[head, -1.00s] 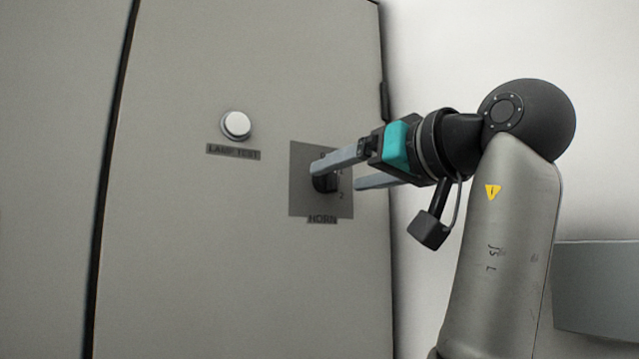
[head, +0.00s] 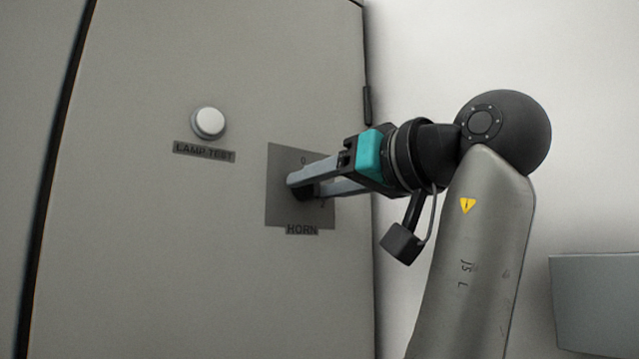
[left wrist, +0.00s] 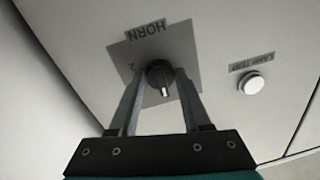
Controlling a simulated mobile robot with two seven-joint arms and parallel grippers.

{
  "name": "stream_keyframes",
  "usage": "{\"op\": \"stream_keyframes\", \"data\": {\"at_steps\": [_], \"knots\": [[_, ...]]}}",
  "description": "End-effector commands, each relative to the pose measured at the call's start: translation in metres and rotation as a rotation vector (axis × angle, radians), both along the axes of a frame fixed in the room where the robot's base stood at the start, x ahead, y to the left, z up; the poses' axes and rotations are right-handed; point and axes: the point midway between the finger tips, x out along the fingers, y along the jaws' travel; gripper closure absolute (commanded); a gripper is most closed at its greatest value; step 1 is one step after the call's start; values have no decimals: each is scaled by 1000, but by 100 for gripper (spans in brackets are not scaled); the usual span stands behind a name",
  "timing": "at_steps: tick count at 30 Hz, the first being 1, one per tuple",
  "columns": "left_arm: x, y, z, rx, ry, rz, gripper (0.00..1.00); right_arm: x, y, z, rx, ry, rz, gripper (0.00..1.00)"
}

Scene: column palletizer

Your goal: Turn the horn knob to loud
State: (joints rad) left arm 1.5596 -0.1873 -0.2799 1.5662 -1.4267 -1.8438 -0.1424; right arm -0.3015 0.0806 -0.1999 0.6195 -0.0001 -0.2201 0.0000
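The horn knob (left wrist: 159,74) is a dark round knob with a pale pointer mark, on a grey square plate (head: 285,200) labelled HORN. In the head view a 0 shows at the plate's top and a 2 at its lower right; the knob is mostly hidden behind the fingers. In the left wrist view, which shows the plate upside down, the pointer is directed away from the HORN label, towards the 0 side. My left gripper (head: 303,187) has one finger on each side of the knob, shut on it. My right gripper is not in view.
A white lamp test button (head: 208,122) with its label (head: 204,152) sits left of the plate on the grey cabinet door (head: 150,260). A hinge (head: 367,104) is on the door's right edge. A grey box (head: 600,300) stands at the lower right.

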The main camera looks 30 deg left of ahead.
Motion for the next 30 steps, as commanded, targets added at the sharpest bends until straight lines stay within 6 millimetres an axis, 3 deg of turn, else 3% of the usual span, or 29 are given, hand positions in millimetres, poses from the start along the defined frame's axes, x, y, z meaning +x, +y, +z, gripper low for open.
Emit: {"op": "stream_keyframes", "data": {"at_steps": [2, 12, 23, 30], "knots": [[0, 0, 0, 0, 0, 0, 62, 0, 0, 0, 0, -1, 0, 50], [0, 0, 0, 0, 0, 0, 100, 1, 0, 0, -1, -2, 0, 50], [0, 0, -1, 11, 28, 0, 100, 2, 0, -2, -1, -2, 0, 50], [0, 0, -2, 58, 141, 0, 100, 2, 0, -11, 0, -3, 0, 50]]}}
